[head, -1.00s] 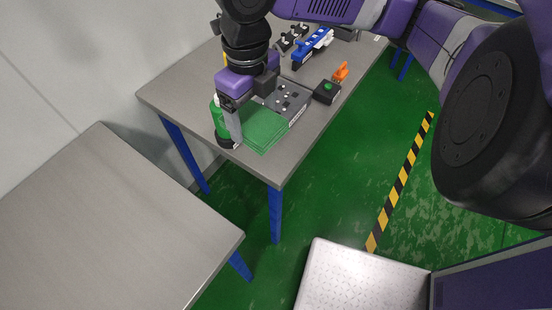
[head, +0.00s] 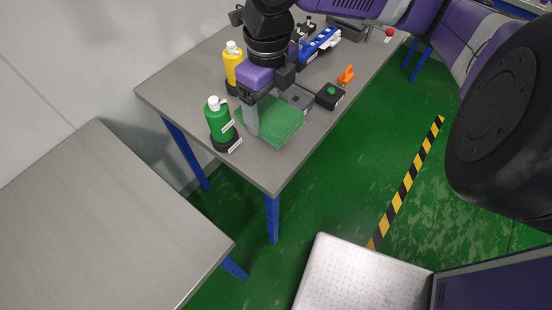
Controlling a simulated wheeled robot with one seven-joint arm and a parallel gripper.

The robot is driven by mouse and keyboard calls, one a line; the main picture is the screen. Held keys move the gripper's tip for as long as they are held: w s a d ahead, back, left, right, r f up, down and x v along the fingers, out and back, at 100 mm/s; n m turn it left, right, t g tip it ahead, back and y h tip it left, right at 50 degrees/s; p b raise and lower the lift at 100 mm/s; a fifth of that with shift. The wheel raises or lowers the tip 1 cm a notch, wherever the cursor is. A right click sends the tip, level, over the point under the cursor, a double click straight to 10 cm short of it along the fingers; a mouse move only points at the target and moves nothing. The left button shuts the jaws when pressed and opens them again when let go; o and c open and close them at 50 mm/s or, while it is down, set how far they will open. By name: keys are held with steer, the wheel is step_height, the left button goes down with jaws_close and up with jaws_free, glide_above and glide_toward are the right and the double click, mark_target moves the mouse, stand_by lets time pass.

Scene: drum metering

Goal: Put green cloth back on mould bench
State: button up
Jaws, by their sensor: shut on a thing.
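The green cloth (head: 279,118) is a folded, flat square pad over the near part of the far grey bench (head: 268,172). My gripper (head: 251,130) is shut on the cloth's left edge, with its finger pointing down. The cloth looks slightly raised, but I cannot tell how large the gap to the bench is. No label in view shows which bench is the mould bench.
A green bottle (head: 218,122) stands close left of my gripper, with a yellow bottle (head: 232,65) behind it. A black box with a green button (head: 331,95), an orange item (head: 346,75) and a blue device (head: 320,43) stand to the right. The near-left table (head: 95,220) is bare.

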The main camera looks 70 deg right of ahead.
step_height(320, 180, down, 20)
steer(key=shift+r+p, duration=0.15)
steer(key=shift+p, duration=0.45)
